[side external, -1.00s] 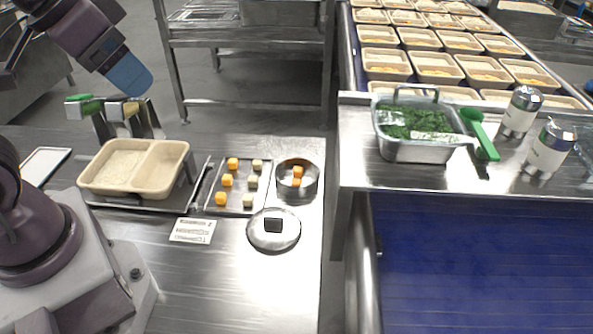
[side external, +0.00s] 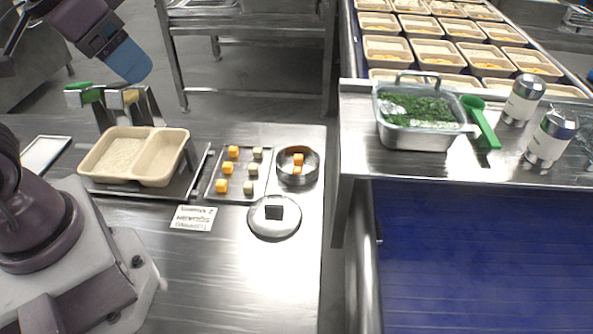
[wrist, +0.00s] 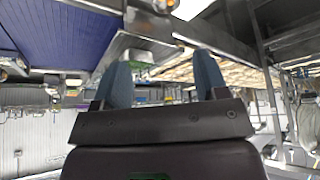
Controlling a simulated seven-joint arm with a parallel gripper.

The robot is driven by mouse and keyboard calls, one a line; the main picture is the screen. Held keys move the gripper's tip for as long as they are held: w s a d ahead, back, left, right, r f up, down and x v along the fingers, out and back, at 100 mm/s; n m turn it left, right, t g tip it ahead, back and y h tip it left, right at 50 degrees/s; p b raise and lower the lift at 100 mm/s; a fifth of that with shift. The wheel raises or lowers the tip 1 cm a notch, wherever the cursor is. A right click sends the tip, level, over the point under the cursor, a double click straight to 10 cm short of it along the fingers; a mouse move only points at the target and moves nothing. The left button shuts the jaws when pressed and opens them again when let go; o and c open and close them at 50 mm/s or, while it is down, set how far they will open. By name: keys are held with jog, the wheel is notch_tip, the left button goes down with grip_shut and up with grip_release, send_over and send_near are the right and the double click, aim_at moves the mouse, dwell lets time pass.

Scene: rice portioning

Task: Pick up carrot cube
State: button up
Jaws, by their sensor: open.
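Orange carrot cubes stand in a column on the left side of a small metal tray (side external: 209,190): a back one (side external: 233,152), a middle one (side external: 227,169) and a front one (side external: 221,186). Pale cubes (side external: 252,169) stand in a column to their right. More orange cubes (side external: 298,160) lie in a round metal bowl (side external: 282,176) right of the tray. My gripper (side external: 128,62) is high at the upper left, well away from the cubes. In the wrist view its two blue fingers are apart with nothing between them (wrist: 163,82); no cubes can be made out there.
A two-compartment beige container (side external: 134,157) stands left of the cube tray, with utensil holders (side external: 84,94) behind it. A round lid (side external: 274,229) with a black knob and a label card (side external: 193,218) lie in front. The table's front is clear. A greens pan (side external: 415,140) stands on the right counter.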

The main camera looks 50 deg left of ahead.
jog(key=c, duration=0.5)
jog(key=shift+a, duration=0.1)
